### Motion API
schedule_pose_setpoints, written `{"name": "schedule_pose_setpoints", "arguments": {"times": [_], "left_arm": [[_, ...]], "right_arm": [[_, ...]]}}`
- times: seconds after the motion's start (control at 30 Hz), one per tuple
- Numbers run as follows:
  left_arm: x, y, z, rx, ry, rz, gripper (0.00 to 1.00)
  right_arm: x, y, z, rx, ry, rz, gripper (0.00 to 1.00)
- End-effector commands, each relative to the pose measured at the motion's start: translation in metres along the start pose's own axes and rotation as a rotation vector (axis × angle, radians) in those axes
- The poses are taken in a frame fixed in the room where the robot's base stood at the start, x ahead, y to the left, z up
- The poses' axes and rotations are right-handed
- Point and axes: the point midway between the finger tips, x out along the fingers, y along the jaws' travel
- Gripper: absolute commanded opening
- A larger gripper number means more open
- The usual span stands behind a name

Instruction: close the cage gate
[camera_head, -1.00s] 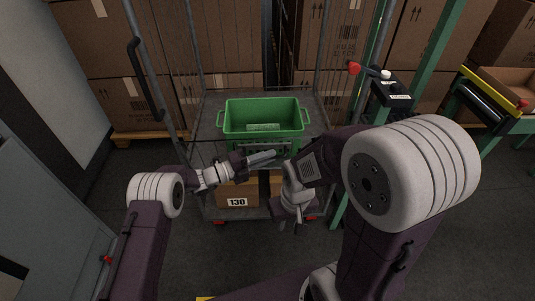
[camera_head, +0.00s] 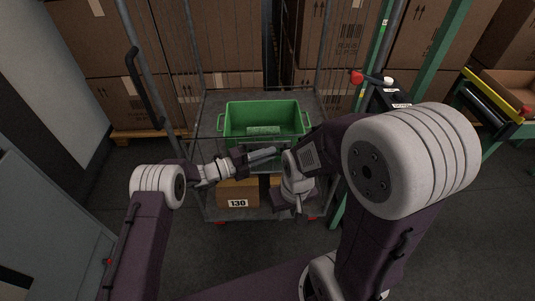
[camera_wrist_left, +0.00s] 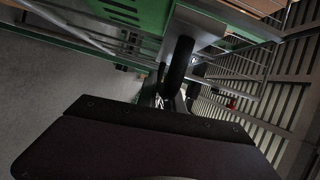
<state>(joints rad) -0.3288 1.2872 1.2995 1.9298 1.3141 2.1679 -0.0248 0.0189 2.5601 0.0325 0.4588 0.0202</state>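The wire cage trolley (camera_head: 212,115) stands ahead, with tall grey posts and wire sides. A low wire gate panel appears to cross its front just before the green crate, mostly hidden by my arms. My left gripper (camera_head: 262,154) is at this front, close below the crate's near wall; contact cannot be told. In the left wrist view a dark finger (camera_wrist_left: 181,62) lies by thin metal bars (camera_wrist_left: 245,62), and its grip is unclear. My right gripper (camera_head: 297,203) points down at the front right of the trolley, its fingers too small to read.
The green crate (camera_head: 263,113) sits inside the cage. A cardboard box labelled 130 (camera_head: 238,194) is on the lower deck. Stacked cartons (camera_head: 345,40) stand behind. A green post (camera_head: 436,55) and roller conveyor (camera_head: 484,108) are at right; a grey cabinet (camera_head: 40,215) is at left.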

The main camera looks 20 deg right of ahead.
Motion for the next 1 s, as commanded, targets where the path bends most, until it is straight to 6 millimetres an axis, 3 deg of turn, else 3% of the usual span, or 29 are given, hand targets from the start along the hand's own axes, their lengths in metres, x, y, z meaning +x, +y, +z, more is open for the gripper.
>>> {"name": "schedule_pose_setpoints", "arguments": {"times": [0.03,0.07,0.1,0.43,0.8,1.0], "left_arm": [[0.000,-0.004,0.004,0.006,-0.010,-0.006,0.22],[0.000,-0.004,0.004,0.006,-0.009,-0.006,0.30],[0.000,-0.004,0.003,0.006,-0.008,-0.005,0.33],[-0.005,-0.003,0.002,0.003,-0.006,-0.002,0.33],[-0.079,-0.004,0.003,0.003,-0.009,-0.004,0.33],[-0.091,-0.002,0.003,0.004,-0.007,-0.004,0.33]], "right_arm": [[0.000,0.000,0.000,0.000,0.000,0.000,0.25],[0.000,0.000,0.000,0.000,0.000,0.000,0.25],[0.000,0.000,0.000,0.000,0.000,0.000,0.25],[-0.002,0.000,0.000,0.000,0.000,0.000,0.25],[-0.018,0.000,-0.002,0.000,0.000,0.000,0.25],[-0.019,0.000,-0.002,0.000,0.000,0.000,0.25]]}}
